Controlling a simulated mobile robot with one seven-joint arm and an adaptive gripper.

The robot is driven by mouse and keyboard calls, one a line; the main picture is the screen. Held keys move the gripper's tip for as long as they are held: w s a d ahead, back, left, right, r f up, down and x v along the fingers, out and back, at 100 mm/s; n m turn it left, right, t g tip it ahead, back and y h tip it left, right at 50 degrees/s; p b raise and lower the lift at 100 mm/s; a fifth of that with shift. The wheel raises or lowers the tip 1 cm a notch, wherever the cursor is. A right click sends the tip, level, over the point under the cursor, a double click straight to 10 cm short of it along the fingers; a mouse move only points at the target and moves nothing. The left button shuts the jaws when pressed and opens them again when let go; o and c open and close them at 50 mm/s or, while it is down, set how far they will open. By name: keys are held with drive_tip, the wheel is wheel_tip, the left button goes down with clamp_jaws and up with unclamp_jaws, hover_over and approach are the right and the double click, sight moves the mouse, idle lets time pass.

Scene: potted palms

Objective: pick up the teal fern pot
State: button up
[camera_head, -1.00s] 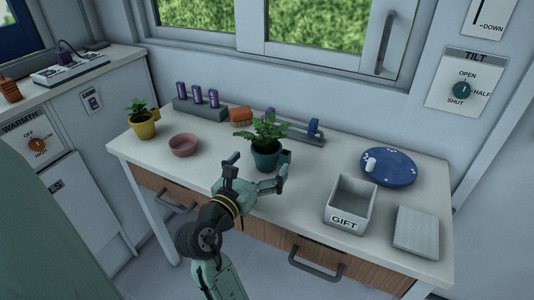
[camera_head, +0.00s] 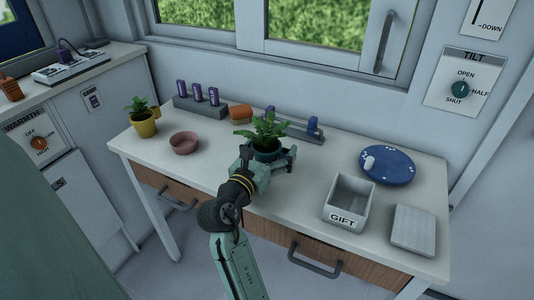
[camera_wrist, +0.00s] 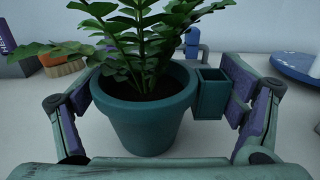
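The teal fern pot (camera_head: 266,155) stands upright on the white table with a leafy green fern (camera_head: 264,131) in it. In the wrist view the pot (camera_wrist: 150,118) fills the middle, with a small square teal box (camera_wrist: 210,95) on its right side. My gripper (camera_head: 269,158) is open around the pot, one finger on each side. In the wrist view my gripper (camera_wrist: 168,93) has its left pad close against the pot's rim and its right pad beside the small box. I cannot tell whether either pad touches. The pot's lower front is partly hidden by my gripper in the head view.
A yellow plant pot (camera_head: 145,124) and a pink bowl (camera_head: 184,143) stand to the left. The gift box (camera_head: 347,203), a blue round plate (camera_head: 393,167) and a grey slab (camera_head: 413,229) are to the right.

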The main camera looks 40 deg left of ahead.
drive_tip(key=c, duration=0.7)
drive_tip(key=shift+r, duration=0.1)
